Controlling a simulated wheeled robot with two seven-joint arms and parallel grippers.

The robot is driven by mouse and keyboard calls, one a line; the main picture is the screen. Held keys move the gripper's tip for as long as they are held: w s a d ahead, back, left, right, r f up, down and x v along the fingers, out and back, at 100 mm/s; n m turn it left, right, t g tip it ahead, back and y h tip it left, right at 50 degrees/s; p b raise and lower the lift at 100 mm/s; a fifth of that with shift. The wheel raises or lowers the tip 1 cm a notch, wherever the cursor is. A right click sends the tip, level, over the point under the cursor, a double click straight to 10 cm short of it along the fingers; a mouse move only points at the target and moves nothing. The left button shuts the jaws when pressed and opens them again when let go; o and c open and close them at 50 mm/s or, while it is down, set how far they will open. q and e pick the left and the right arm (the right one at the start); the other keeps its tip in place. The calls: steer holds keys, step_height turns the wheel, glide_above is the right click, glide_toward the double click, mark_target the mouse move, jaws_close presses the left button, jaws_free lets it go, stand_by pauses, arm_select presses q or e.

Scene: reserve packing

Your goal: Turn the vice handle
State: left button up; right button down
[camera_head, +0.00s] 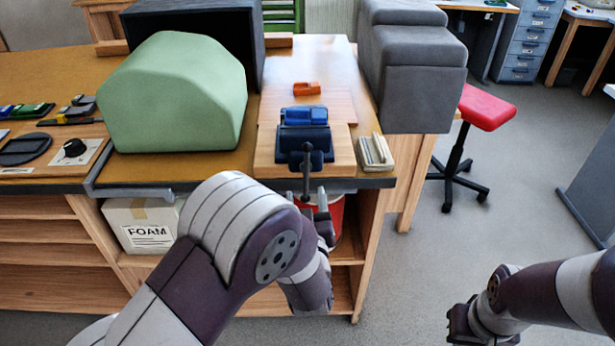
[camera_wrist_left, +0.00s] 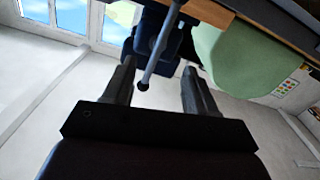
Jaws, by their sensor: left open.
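The blue vice (camera_head: 304,138) stands on a wooden board at the front edge of the workbench. Its dark handle (camera_head: 306,172) hangs in front of the bench edge. My left gripper (camera_head: 316,198) is open just below and in front of the handle. In the left wrist view the handle bar (camera_wrist_left: 157,50) with its round end reaches into the gap between the open fingers of the left gripper (camera_wrist_left: 158,70), with no clear contact. My right gripper (camera_head: 461,324) is low at the right, away from the bench, and its fingers are too unclear to read.
A green block (camera_head: 175,95) stands left of the vice. A blue piece (camera_head: 304,115) sits at the vice's top and an orange piece (camera_head: 306,88) lies behind it. A pale ridged block (camera_head: 375,152) is to the right. A red stool (camera_head: 486,107) stands beyond.

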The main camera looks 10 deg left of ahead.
mark_target(306, 176)
arm_select(q)
steer(key=x, duration=0.8)
steer(key=shift+d, duration=0.1)
steer(key=shift+r, duration=0.1)
steer(key=shift+d, duration=0.1)
jaws_close()
